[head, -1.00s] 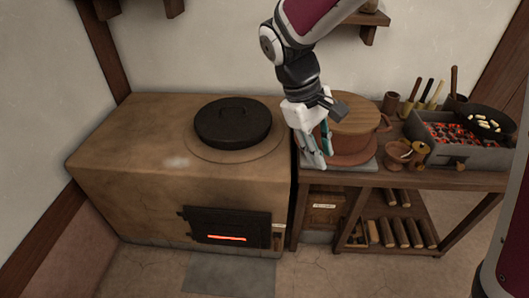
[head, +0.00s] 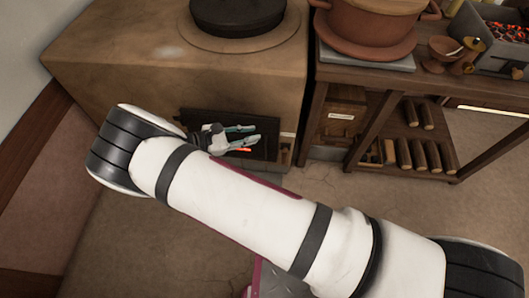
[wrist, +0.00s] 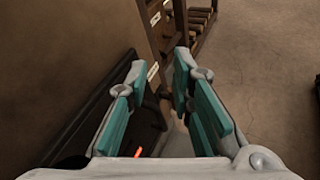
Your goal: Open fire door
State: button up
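The fire door (head: 268,152) is a dark iron panel low in the front of the clay stove. It looks shut, with an orange glow in a slot. My gripper (head: 254,134) is just in front of it, fingers pointing right, hiding part of the panel. The dark door (wrist: 88,122) also shows along the left in the wrist view. My gripper (wrist: 161,72) is open there, with its teal-padded fingers apart and nothing clearly held between them. I cannot tell whether a finger touches the door. A small latch piece (head: 286,152) shows at the door's right edge.
The clay stove (head: 110,75) bears a black lidded pot (head: 238,14). To its right a wooden bench (head: 385,82) carries a clay pot (head: 365,32) and a charcoal brazier (head: 495,38), with logs (head: 405,155) on its shelf. Floor to the right is clear.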

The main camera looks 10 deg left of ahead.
jog(key=s+a+f+n+t+y+b, duration=0.1)
jog(key=s+f+n+t+b, duration=0.15)
jog(key=f, duration=0.35)
jog(key=s+a+f+n+t+b, duration=0.1)
jog(key=f+n+t, duration=0.15)
jog(key=f, duration=0.35)
jog(key=s+a+f+n+t+y+b, duration=0.1)
jog(key=a+f+n+t+b, duration=0.15)
jog(key=f, duration=0.35)
jog(key=b, duration=0.1)
send_over(264, 157)
jog(key=shift+w, duration=0.4)
grip_shut()
